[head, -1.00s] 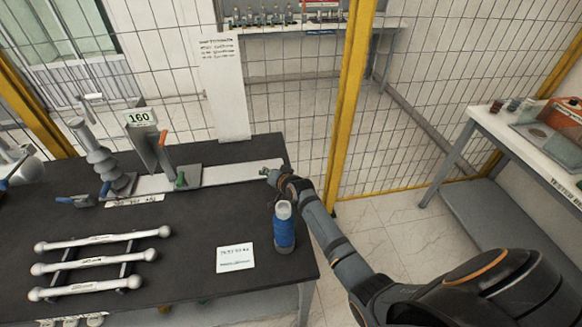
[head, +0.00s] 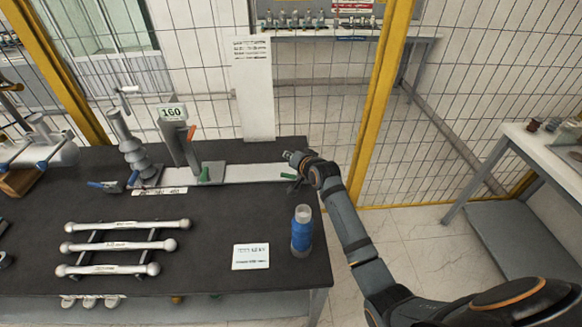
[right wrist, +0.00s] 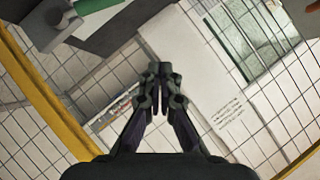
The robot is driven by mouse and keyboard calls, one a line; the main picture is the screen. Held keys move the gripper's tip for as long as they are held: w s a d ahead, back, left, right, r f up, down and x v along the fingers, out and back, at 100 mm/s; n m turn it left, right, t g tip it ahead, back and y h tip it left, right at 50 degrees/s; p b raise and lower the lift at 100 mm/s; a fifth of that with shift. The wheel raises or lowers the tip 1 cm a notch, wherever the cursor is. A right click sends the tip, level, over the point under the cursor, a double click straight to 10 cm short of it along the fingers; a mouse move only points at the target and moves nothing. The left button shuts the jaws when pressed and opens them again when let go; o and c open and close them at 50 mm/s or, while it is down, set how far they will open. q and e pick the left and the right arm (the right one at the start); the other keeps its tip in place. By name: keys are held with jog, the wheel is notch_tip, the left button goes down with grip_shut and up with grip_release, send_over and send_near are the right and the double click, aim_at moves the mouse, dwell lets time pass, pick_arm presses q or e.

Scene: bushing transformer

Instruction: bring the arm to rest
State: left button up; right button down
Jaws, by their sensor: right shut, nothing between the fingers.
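My right arm (head: 355,232) reaches in from the lower right of the head view. Its gripper (head: 290,172) is over the right end of the long pale strip on the dark table (head: 205,228). In the right wrist view the gripper (right wrist: 158,80) has its fingers together with nothing between them. Floor, fence and a white panel show beyond the fingertips. My left gripper is not in the head view.
A blue bottle (head: 301,232) stands near the table's right edge, beside a white card (head: 250,256). White rods (head: 125,225) lie on a rack at left. A grey stand marked 160 (head: 172,112) is at the back. A yellow post (head: 380,110) and mesh fence stand behind.

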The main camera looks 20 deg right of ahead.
jog(key=shift+r, duration=0.65)
